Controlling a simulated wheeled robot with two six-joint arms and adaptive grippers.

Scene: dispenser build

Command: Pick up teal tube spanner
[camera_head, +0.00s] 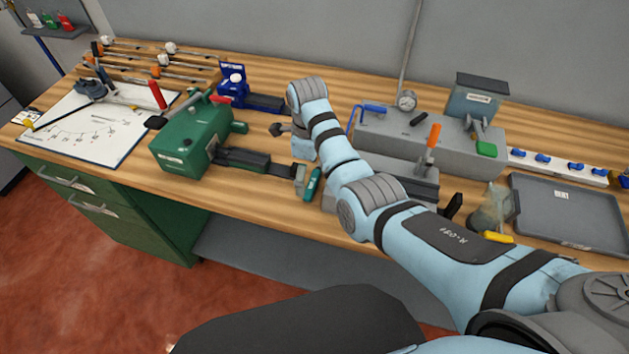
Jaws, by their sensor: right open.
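A small teal piece (313,184), which looks like the teal tube spanner, shows at the near edge of the bench, just left of my right forearm. My right arm comes in from the lower right and bends down at the wrist. My right gripper (306,177) is low over the bench by the teal piece. It is open, but its fingers are small and partly hidden by my arm. I cannot tell whether a finger touches the teal piece. My left gripper is out of view.
A green machine (188,143) with a dark bar stands close on the left. A blue vise (232,88) is behind it. A grey fixture block (465,150) and a grey tray (585,215) are to the right. A white chart board (85,130) lies far left.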

